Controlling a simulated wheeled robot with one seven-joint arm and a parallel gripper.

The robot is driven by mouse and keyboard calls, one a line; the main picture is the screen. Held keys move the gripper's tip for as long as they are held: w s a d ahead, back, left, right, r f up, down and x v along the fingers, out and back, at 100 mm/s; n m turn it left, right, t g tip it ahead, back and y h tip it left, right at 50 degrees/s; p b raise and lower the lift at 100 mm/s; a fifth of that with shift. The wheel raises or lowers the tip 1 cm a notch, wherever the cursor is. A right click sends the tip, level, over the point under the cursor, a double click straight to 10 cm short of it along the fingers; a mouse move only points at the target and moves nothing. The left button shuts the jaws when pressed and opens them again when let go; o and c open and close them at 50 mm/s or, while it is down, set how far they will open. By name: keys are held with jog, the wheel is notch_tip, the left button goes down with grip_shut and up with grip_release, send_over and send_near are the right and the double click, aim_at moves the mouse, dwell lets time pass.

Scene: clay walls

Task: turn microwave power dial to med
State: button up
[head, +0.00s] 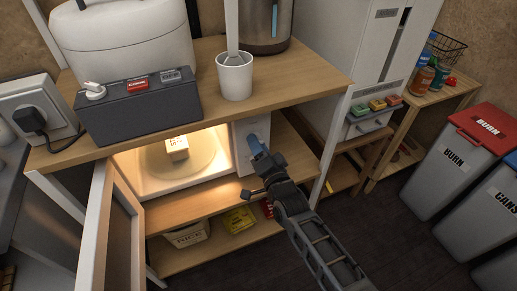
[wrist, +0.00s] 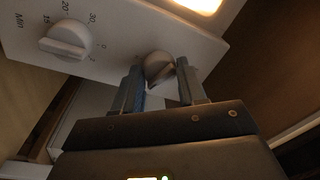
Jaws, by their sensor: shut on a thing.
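The microwave (head: 243,165) stands on a shelf under the wooden top, its door (head: 112,235) open and its inside lit. A small box (head: 177,148) sits on its turntable. In the wrist view, the panel (wrist: 110,22) carries a white timer dial (wrist: 66,42) marked "Min" and a second dial, the power dial (wrist: 158,66). My gripper (wrist: 160,82) is shut on that second dial, one finger on each side. Its pointer setting cannot be read; the marks around it are mostly hidden or too small. In the head view my gripper (head: 259,150) hides the dials.
A white cup (head: 235,77) and a dark grey box (head: 140,112) stand on the top above. The open door is at the left. A lower shelf holds a rice bin (head: 188,236) and a yellow packet (head: 240,220). Bins (head: 460,160) stand at right; the floor before them is clear.

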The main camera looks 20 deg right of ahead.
jog(key=shift+f+m, duration=0.1)
jog(key=shift+m, duration=0.6)
jog(key=shift+b, duration=0.3)
jog(key=o, duration=1.1)
jog(key=shift+c, duration=0.2)
jog(key=s, duration=0.7)
jog(key=shift+s+f, duration=0.3)
jog(key=shift+s, duration=0.1)
jog(key=shift+a, duration=0.1)
